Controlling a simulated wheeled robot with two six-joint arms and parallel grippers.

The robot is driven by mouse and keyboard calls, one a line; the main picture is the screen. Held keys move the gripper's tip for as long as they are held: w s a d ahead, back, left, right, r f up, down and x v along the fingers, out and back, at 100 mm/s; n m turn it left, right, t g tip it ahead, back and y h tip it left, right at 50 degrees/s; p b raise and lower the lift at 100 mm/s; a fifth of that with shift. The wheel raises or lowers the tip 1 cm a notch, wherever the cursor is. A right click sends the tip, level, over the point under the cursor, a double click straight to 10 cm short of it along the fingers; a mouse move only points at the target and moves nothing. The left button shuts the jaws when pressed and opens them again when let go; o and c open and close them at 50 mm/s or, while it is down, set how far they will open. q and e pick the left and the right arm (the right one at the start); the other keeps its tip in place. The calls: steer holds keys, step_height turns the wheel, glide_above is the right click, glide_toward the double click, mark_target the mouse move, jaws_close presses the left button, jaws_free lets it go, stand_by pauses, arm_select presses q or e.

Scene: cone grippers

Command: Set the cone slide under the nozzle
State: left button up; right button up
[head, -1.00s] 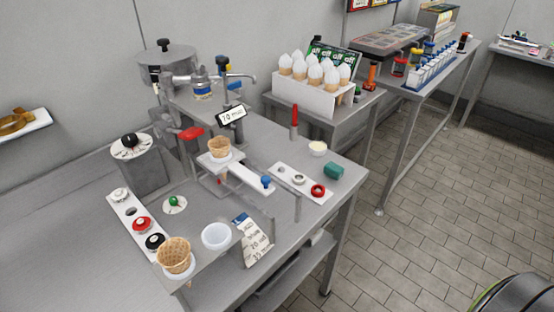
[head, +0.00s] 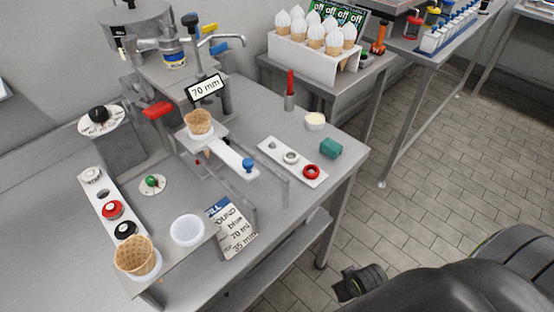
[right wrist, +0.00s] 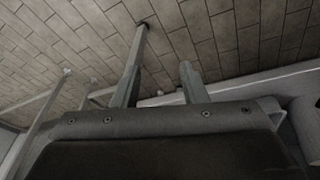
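The cone slide (head: 225,152) is a white bar with a blue knob (head: 249,164) at its near right end. A small waffle cone (head: 198,122) stands upright at its far end. The slide lies in a metal guide on the table, below a "70 mm" sign (head: 205,88). I cannot make out the nozzle clearly; the sign covers part of the machine (head: 175,75) behind it. My right gripper (head: 360,283) is at the lower right, off the table edge and well apart from the slide. In the right wrist view its two fingers (right wrist: 160,88) stand apart with nothing between them. My left gripper is not in view.
Thin rails flank the slide.

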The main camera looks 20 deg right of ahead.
steer(key=w+a+r+n+y, duration=0.2)
steer(key=a+r+n+y, duration=0.15)
steer(key=r, duration=0.45)
steer(key=w+a+r+n+y, duration=0.1)
steer(key=a+r+n+y, duration=0.3)
steer(key=r, duration=0.3)
steer(key=w+a+r+n+y, duration=0.2)
steer(key=r+n+y, duration=0.25)
steer(key=r, duration=0.35)
steer(key=w+d+r+n+t+y, duration=0.1)
steer(key=w+d+r+t+y, duration=0.2)
steer(key=r, duration=0.5)
steer(key=w+d+r+t+y, duration=0.2)
steer(key=w+d+r, duration=0.2)
steer(key=w+r, duration=0.3)
steer(key=b, duration=0.1)
glide_toward(247, 161)
steer(key=p+x, duration=0.3)
steer(key=x, duration=0.5)
steer(key=shift+f, duration=0.1)
steer(key=shift+x, duration=1)
steer(key=shift+f, duration=0.1)
